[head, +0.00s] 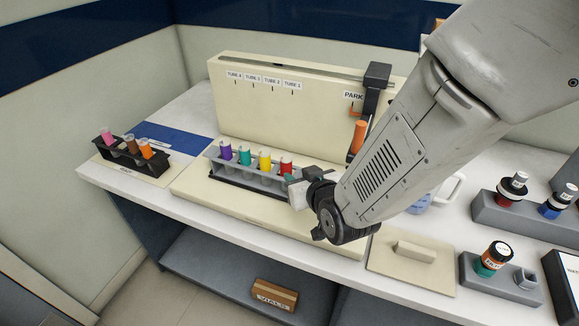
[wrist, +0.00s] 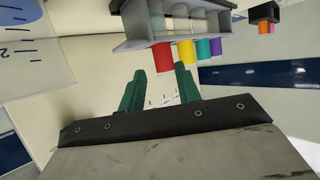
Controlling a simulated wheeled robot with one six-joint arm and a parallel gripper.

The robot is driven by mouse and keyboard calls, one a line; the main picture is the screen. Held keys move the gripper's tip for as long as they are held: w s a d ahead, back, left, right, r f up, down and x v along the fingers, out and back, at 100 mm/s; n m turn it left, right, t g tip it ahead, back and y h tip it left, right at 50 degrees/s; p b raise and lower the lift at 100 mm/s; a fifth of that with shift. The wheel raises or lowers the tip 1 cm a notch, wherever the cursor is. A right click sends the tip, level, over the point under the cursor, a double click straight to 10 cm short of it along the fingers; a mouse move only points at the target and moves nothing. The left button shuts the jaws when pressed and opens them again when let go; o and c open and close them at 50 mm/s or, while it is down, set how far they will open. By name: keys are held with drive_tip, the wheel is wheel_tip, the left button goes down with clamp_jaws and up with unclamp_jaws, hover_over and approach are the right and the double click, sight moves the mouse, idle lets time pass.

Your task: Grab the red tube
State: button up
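The red tube (head: 286,163) stands upright at the right end of a grey rack (head: 255,181), beside yellow, teal and purple tubes. In the wrist view the picture is turned over, and the red tube (wrist: 163,56) shows its top just beyond my gripper (wrist: 159,70). The two green fingers are spread apart with nothing between them. The red tube lies ahead of the gap between the fingertips, apart from them. In the head view my gripper is just right of the red tube, and its fingers are mostly hidden by my wrist.
A cream panel (head: 230,105) with tube labels stands behind the rack. An orange-handled piece (head: 358,137) hangs from a dark slider (head: 377,75) near the PARK label. A black rack (head: 130,152) with pink, brown and orange tubes stands left. Several capped vials sit in grey holders at right.

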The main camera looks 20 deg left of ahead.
sight(289, 167)
drive_tip(key=x, duration=0.8)
drive_tip(key=shift+a+r, duration=0.3)
drive_tip(key=c, duration=0.6)
